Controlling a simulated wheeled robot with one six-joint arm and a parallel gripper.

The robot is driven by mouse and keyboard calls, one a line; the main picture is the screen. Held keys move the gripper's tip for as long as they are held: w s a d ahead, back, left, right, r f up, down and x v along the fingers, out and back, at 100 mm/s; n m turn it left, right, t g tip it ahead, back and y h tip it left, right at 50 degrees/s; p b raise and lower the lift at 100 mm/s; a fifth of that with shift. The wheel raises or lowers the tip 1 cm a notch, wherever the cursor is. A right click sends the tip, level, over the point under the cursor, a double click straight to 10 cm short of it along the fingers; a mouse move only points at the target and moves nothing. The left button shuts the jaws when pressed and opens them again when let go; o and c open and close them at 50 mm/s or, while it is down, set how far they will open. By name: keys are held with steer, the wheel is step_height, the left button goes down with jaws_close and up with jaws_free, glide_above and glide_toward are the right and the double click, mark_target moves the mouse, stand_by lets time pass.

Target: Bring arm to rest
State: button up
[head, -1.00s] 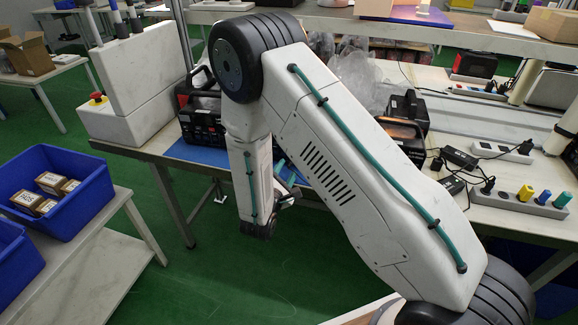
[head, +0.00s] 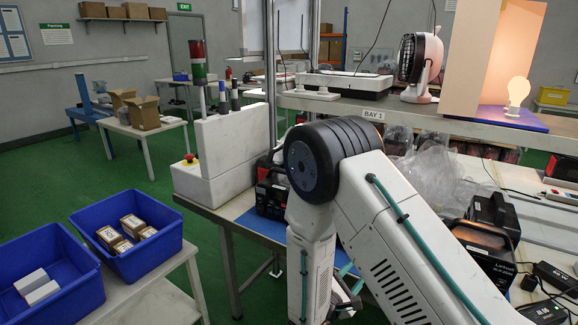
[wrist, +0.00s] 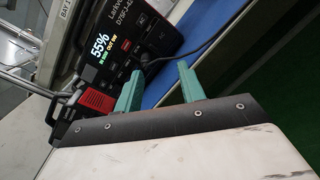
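My arm is folded in front of the bench in the head view, its elbow high and its forearm hanging down. My gripper (wrist: 158,82) shows two teal fingers standing apart with nothing between their tips. In the head view the gripper is mostly hidden behind my own arm. A black and red power station (wrist: 110,50) stands beyond the fingers in the wrist view, its display reading 55%. A black cable (wrist: 190,50) runs from its front. In the head view a black power station (head: 271,196) stands on the bench, partly hidden behind my elbow.
The bench (head: 215,205) has a blue mat (head: 250,222) and a white box with a red button (head: 190,158). More black units (head: 492,225) stand at the right. Blue bins (head: 150,262) rest on a side table (head: 150,305). A shelf (head: 400,112) holds a fan and lamp. Green floor is open at left.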

steer(key=s+d+r+m+g, duration=0.5)
steer(key=s+r+g, duration=0.2)
steer(key=s+g, duration=0.15)
steer(key=s+d+r+m+g, duration=0.4)
steer(key=s+r+m+g, duration=0.25)
steer(key=s, duration=0.25)
steer(key=s+a+r+m+t+y, duration=0.1)
steer(key=s+r+m+t+y, duration=0.1)
steer(key=s+r+m+y, duration=0.2)
steer(key=s+a+r+m+t+y, duration=0.1)
steer(key=s+r+m+y, duration=0.3)
steer(key=s+r+y, duration=0.4)
step_height(320, 180, up, 4)
steer(key=shift+s+a+r+t, duration=0.2)
steer(key=shift+s+a+t, duration=0.2)
steer(key=shift+s+a, duration=0.55)
steer(key=shift+s+d, duration=0.15)
steer(key=shift+d, duration=0.05)
